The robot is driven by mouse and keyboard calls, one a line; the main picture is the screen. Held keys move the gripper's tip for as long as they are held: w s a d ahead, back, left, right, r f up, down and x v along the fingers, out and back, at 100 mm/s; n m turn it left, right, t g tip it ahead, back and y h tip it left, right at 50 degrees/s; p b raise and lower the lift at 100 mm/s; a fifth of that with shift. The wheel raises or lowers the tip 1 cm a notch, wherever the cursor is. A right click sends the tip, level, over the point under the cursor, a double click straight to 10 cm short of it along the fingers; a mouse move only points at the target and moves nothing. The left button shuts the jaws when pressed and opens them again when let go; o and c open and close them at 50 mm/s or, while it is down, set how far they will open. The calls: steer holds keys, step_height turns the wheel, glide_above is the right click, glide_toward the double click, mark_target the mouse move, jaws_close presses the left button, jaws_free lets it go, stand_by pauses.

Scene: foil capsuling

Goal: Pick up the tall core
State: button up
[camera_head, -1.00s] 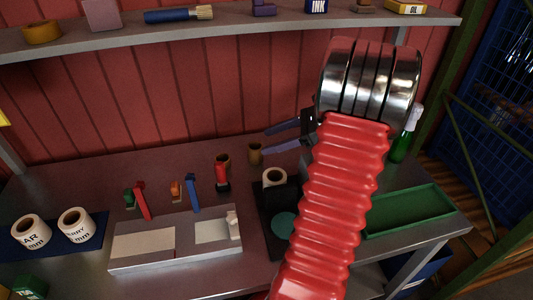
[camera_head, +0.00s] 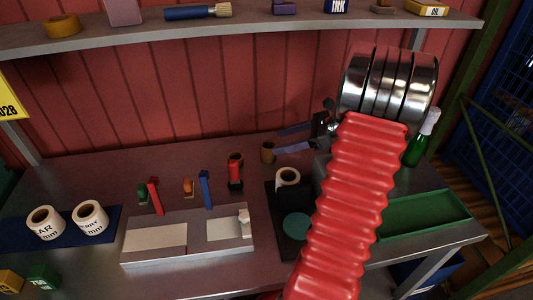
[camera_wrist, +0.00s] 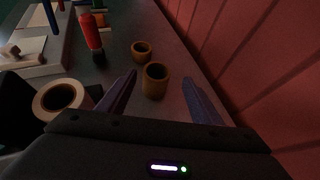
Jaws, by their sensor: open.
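Two brown cardboard cores stand upright near the back of the bench. The nearer one in the wrist view, which looks the taller, is the tall core (camera_wrist: 155,82); it also shows in the head view (camera_head: 267,154). The shorter-looking core (camera_wrist: 141,53) stands beyond it, partly behind a red-topped tool in the head view (camera_head: 235,158). My gripper (camera_wrist: 160,79) is open and empty. In the wrist view its fingers point towards the tall core, which appears between the fingertips. In the head view my gripper (camera_head: 278,141) is just right of that core.
A white roll (camera_head: 287,178) stands on a black tray (camera_head: 275,215). The red-topped tool (camera_head: 235,174) stands left of the cores. A grey block with pale pads (camera_head: 187,257) lies in front. A green tray (camera_head: 425,214) and green bottle (camera_head: 421,140) are right. The red wall (camera_wrist: 250,60) is close behind.

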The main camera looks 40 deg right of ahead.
mark_target(263, 146)
steer(key=shift+x, duration=2.35)
steer(key=shift+a+x, duration=0.25)
steer(key=shift+x, duration=2.35)
steer(key=shift+s+r, duration=0.15)
steer(key=shift+c, duration=0.6)
steer(key=c, duration=1)
